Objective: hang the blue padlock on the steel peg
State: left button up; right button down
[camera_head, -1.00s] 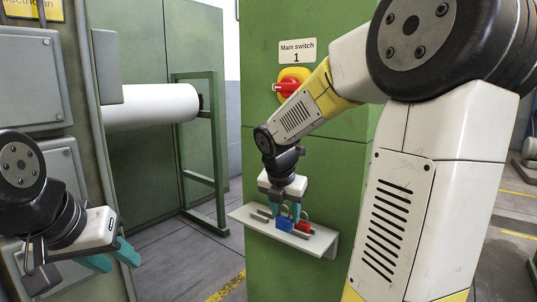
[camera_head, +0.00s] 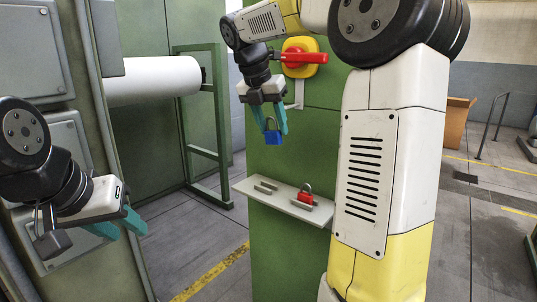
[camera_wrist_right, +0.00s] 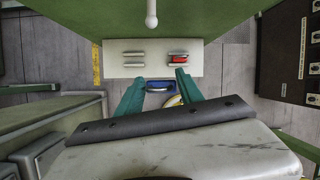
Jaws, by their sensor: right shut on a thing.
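The blue padlock (camera_head: 272,138) hangs between the teal fingers of my right gripper (camera_head: 269,122), which is shut on it, above the shelf and in front of the green cabinet. In the right wrist view, the padlock (camera_wrist_right: 160,87) sits between the fingertips (camera_wrist_right: 160,90). A pale, round-ended peg (camera_wrist_right: 151,20) shows at the top of that view, apart from the padlock. In the head view, a pale bent bar (camera_head: 297,95) below the switch may be this peg. My left gripper (camera_head: 121,230) is open and empty at the lower left.
A pale shelf (camera_head: 254,197) on the green cabinet holds a red padlock (camera_head: 306,197) and metal rails. A red switch handle (camera_head: 305,58) on a yellow plate juts out above the right gripper. A green frame (camera_head: 222,140) stands to the left.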

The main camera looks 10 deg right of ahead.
aim_at(290, 106)
jog(key=r, duration=0.3)
jog(key=shift+a+r+g, duration=0.3)
jog(key=shift+a, duration=0.1)
jog(key=shift+w+d+f, duration=0.1)
jog(key=shift+w+d, duration=0.75)
jog(key=shift+d, duration=0.25)
jog(key=shift+w+d+f, duration=0.15)
jog(key=shift+w+d, duration=0.65)
jog(key=shift+d, duration=0.25)
jog(key=shift+w+d+f, duration=0.1)
jog(key=shift+w+d, duration=0.75)
jog(key=shift+d, duration=0.25)
jog(key=shift+w+d+f, duration=0.2)
jog(key=shift+w+d, duration=0.25)
jog(key=shift+d, duration=0.1)
jog(key=c, duration=0.7)
grip_release()
jog(key=shift+r, duration=0.1)
